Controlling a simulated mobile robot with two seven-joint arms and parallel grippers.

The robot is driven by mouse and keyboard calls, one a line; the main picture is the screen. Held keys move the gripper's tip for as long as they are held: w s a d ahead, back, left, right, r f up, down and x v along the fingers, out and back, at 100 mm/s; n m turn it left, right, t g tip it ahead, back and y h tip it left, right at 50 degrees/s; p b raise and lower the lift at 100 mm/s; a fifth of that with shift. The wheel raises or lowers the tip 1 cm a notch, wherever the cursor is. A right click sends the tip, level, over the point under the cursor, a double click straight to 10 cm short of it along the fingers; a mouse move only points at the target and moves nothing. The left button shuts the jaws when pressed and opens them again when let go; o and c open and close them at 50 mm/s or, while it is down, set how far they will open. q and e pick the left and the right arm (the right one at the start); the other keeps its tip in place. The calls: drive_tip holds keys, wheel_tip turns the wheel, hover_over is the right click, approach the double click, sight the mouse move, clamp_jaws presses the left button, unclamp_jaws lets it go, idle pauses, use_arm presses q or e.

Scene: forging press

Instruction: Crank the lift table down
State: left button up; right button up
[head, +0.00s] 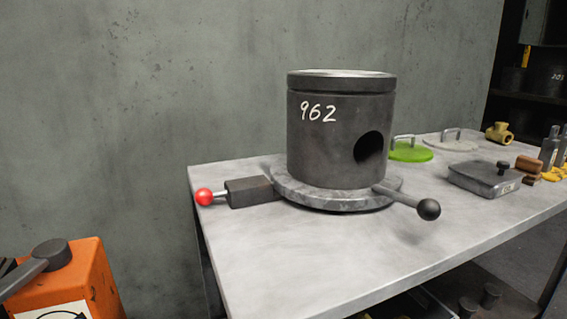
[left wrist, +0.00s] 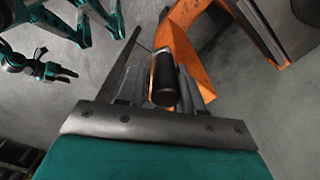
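The orange crank housing (head: 65,285) stands at the lower left of the head view. A dark round hub (head: 52,254) and grey crank arm (head: 22,275) are on top; the arm leaves the picture at the left. In the left wrist view the orange frame (left wrist: 185,45) shows beyond my left gripper (left wrist: 165,92). A black crank handle (left wrist: 164,80) lies between its two grey fingers, its end towards the camera. Whether the fingers press on it is not clear. My right gripper (left wrist: 48,68) seems to show small at the left of that view; its opening is unclear.
A grey table (head: 265,250) carries a dark cylinder (head: 330,135) marked 962 on a round plate (head: 300,192). A red knob (head: 204,197) and a black ball handle (head: 428,209) stick out. Lids and small metal parts lie at the right. A concrete wall (head: 130,120) stands behind.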

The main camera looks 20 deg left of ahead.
use_arm(q)
drive_tip(key=o, duration=0.3)
drive_tip(key=shift+d, duration=0.1)
use_arm(e)
drive_tip(key=shift+w, duration=0.1)
use_arm(q)
drive_tip(key=shift+r, duration=0.1)
use_arm(e)
drive_tip(key=shift+r, duration=0.1)
use_arm(q)
drive_tip(key=shift+r+p, duration=0.4)
wheel_tip(320, 180, up, 7)
drive_tip(key=p, duration=0.5)
use_arm(e)
drive_tip(key=shift+s+d+r+h, duration=0.2)
drive_tip(key=shift+s+d+r, duration=0.05)
drive_tip(key=shift+d+r, duration=0.3)
drive_tip(key=shift+s+d+r+h, duration=0.25)
drive_tip(key=shift+d+r, duration=0.15)
drive_tip(key=shift+r, duration=0.25)
drive_tip(key=shift+s, duration=0.1)
